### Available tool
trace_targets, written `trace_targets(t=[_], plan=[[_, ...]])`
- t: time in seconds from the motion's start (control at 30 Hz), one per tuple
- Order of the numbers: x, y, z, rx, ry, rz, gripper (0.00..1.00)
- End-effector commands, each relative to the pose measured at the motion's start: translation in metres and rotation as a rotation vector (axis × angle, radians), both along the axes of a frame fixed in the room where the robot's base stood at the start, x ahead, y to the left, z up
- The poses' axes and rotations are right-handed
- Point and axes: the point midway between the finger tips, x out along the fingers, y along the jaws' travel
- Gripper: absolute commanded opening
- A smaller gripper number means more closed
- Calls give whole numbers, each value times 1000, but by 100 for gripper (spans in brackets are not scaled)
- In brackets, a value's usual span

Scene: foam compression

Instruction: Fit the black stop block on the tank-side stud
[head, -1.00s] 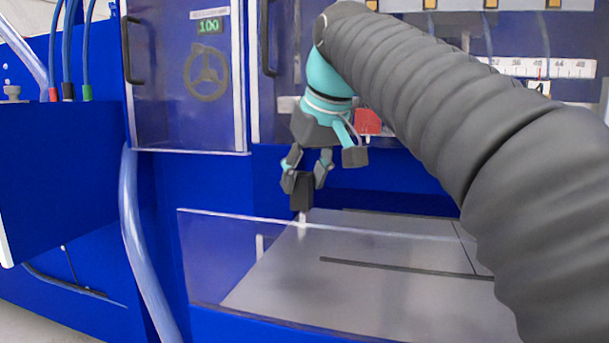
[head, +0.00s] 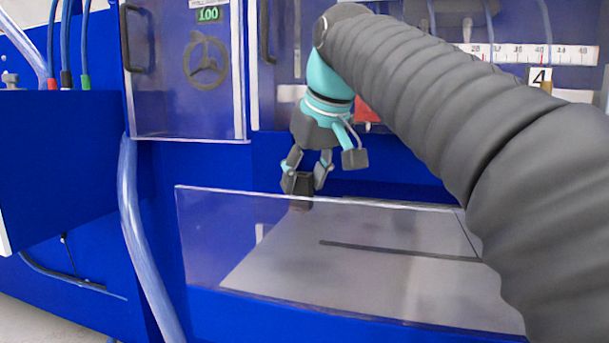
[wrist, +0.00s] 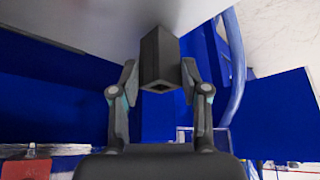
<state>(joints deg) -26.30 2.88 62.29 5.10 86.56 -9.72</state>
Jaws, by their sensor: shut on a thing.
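The black stop block (head: 303,188) hangs upright between the fingers of my gripper (head: 305,182), just behind the clear front panel. In the wrist view the block (wrist: 160,58) sits between both fingertips (wrist: 160,75), with a square opening in its near end. My gripper is shut on it. The block's lower end is close to the grey plate. The stud under it is hidden, and I cannot tell whether the block touches or surrounds it. A second, pale upright stud (head: 259,233) shows through the panel, to the left of the block.
The clear panel (head: 215,235) stands in front of the grey plate (head: 400,280), which has a dark slot (head: 390,250). A blue box (head: 55,170) and a clear hose (head: 135,230) are at the left. A door with a handwheel (head: 206,62) is behind.

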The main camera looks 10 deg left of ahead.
Motion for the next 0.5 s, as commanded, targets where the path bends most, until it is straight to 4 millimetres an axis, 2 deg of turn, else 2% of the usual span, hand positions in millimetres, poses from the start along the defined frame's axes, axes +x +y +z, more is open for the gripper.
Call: trace_targets(t=[0.2, 0.23, 0.3, 0.33, 0.37, 0.5], plan=[[0, 0, -6, 1, -1, 0, 4], [0, 0, -6, 1, -1, 0, 48], [0, 0, -5, 1, -1, 0, 66], [0, 0, -5, 1, -1, 0, 73], [0, 0, -5, 1, -1, 0, 75], [0, 0, -5, 0, 0, 0, 75]])
